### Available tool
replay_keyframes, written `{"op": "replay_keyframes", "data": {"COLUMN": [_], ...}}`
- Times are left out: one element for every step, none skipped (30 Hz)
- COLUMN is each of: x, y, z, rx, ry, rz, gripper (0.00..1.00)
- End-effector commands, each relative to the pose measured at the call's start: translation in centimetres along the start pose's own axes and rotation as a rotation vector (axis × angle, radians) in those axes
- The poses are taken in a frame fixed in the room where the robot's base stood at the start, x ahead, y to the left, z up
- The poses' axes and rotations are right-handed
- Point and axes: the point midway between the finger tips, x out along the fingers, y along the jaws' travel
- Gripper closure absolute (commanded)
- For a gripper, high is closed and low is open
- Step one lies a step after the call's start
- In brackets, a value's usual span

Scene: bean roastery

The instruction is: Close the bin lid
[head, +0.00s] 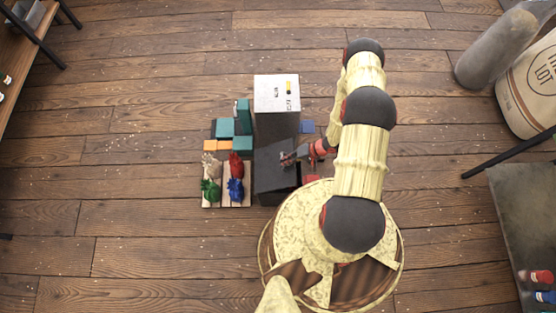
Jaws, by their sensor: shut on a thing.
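The dark grey bin (268,186) stands on the floor beside my base, seen from above. A dark flat face at its top looks like the bin lid (268,158); its exact angle is hard to tell from here. My gripper (290,158) reaches in from the right, over the right part of this dark face. It is shut on what appears to be the bin lid, at a small handle or edge. The fingertips are tiny here, and the exact contact is too small to make out.
A tall box with a white labelled top (277,92) stands directly behind the bin. Teal boxes (225,127) and trays of red, green, blue and pale bundles (236,188) sit to the left. A sack (530,85) stands far right. Wooden floor around is mostly clear.

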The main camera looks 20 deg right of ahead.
Motion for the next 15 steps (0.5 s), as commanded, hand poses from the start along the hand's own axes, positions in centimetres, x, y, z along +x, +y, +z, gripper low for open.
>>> {"op": "replay_keyframes", "data": {"x": [0.3, 0.3, 0.3, 0.4, 0.5, 0.7, 0.8, 0.9, 1.2, 1.4, 1.5, 1.8, 1.4, 1.3, 1.3], "y": [1.5, 1.9, 2.6, 3.1, 3.7, 4.6, 5.2, 5.9, 6.6, 7.2, 7.7, 8.4, 7.8, 7.6, 7.5], "z": [-0.3, -0.2, -0.2, -0.2, -0.1, -0.1, -0.1, -0.1, 0.0, 0.0, 0.1, 0.1, 0.1, 0.1, 0.2], "rx": [0.001, 0.001, 0.000, 0.000, 0.000, -0.001, 0.000, -0.001, 0.000, 0.000, 0.000, 0.000, -0.002, -0.002, -0.002], "ry": [0.008, 0.007, 0.005, 0.005, 0.005, 0.004, 0.005, 0.004, 0.003, 0.003, 0.003, 0.002, 0.000, -0.001, -0.001], "rz": [-0.014, -0.018, -0.019, -0.018, -0.017, -0.017, -0.016, -0.016, -0.016, -0.016, -0.016, -0.017, -0.017, -0.017, -0.018], "gripper": [1.00, 1.00, 1.00, 1.00, 1.00, 1.00, 1.00, 1.00, 1.00, 1.00, 1.00, 1.00, 0.98, 0.96, 0.94]}}
